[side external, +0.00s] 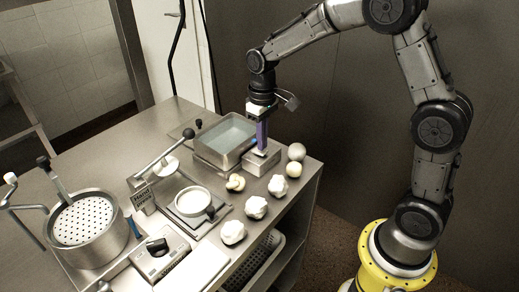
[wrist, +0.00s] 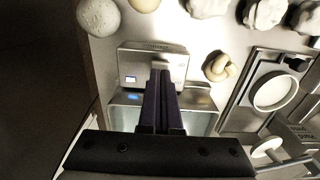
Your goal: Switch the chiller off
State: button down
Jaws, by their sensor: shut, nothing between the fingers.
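The chiller appears to be the steel water bath (side external: 225,143) with a low metal control box (side external: 275,160) at its near right side. In the wrist view the box (wrist: 185,62) shows a small white-and-blue panel (wrist: 130,79), and a blue glow (wrist: 133,97) lies beside it. My gripper (side external: 261,149) points down over the box, fingers shut and empty. In the wrist view its fingertips (wrist: 160,68) are over the middle of the box and hide part of its top. I cannot tell whether they touch it or what switch lies under them.
Several pale dough-like lumps (side external: 256,207) and a round ball (side external: 296,152) line the table's right edge. A cup (side external: 195,203), a lever press (side external: 142,195), a scale-like box (side external: 160,254) and a perforated pot (side external: 83,220) stand left.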

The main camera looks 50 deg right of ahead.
jog(key=shift+f, duration=0.6)
dwell(0.3)
jog(key=shift+r, duration=0.1)
jog(key=shift+r, duration=3.45)
jog(key=s+a+r+t, duration=0.2)
jog(key=s+r+t, duration=0.2)
jog(key=s+r, duration=0.7)
jog(key=s+f+t, duration=0.1)
jog(key=s+f, duration=0.4)
jog(key=s, duration=0.8)
jog(key=shift+a+f+t, duration=0.2)
jog(key=shift+a+t, duration=0.1)
jog(key=shift+a, duration=0.05)
